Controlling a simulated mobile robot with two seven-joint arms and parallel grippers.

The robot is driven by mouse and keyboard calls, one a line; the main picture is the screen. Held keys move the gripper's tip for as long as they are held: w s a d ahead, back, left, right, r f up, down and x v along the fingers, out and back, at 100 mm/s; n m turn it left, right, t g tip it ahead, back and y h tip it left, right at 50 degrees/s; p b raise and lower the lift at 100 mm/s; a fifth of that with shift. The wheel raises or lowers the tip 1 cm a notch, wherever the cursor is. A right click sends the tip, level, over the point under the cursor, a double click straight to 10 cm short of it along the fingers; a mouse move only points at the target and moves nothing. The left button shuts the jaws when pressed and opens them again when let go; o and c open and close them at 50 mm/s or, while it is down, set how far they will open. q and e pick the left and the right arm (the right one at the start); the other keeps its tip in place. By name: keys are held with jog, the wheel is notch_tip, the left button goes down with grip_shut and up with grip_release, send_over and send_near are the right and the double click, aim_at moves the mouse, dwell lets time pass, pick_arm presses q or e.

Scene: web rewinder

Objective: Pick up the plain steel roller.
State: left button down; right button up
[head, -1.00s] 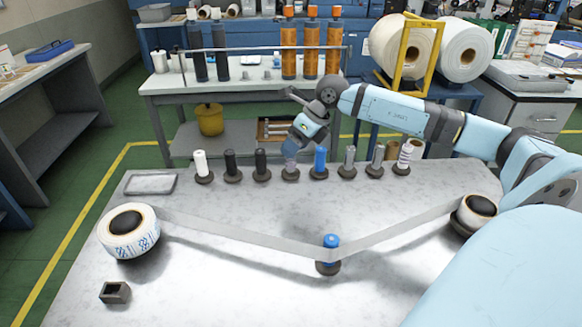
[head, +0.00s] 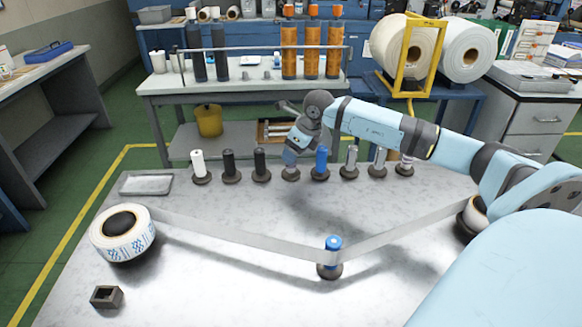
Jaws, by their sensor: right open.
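My right gripper (head: 290,158) points down over the fourth stand (head: 290,174) in the row of rollers at the back of the table. It is open, and it hides whatever stands on that base. To its right are a blue roller (head: 321,160) and two upright grey metal rollers, one nearer (head: 350,159) and one further right (head: 379,159). They look much alike at this size, and I cannot tell which is the plain steel one. My left gripper is not in view.
A white roller (head: 198,164) and two dark rollers stand left of the gripper. A web strip (head: 250,240) runs from the left roll (head: 123,233) around a blue-topped roller (head: 332,250) to the right roll. An empty tray (head: 146,185) lies at the back left.

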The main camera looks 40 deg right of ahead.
jog(key=x, duration=0.3)
jog(key=shift+w, duration=0.15)
grip_shut()
jog(key=shift+w+r, duration=0.1)
jog(key=shift+r, duration=0.05)
